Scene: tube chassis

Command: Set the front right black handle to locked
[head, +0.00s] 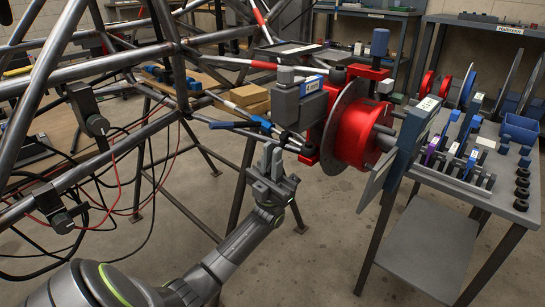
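My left gripper (272,157) points up in the middle of the head view, just below and left of the red hub assembly. Its fingers are close together, and I cannot tell whether there is a gap between them. No held object shows. The red drum (357,135) with its grey disc sits at the chassis' right end, behind a grey box (301,106) with a "4 mm" label. Grey rods and a blue-gripped lever (234,125) lie just above the gripper. I cannot clearly pick out the front right black handle or its setting. My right gripper is out of view.
The tube chassis (90,60) fills the left, with black knobbed boxes (97,124) and hanging red and black cables. A grey tool bench (430,179) with discs, small blocks and a blue bin (520,128) stands right. Open floor lies below the gripper.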

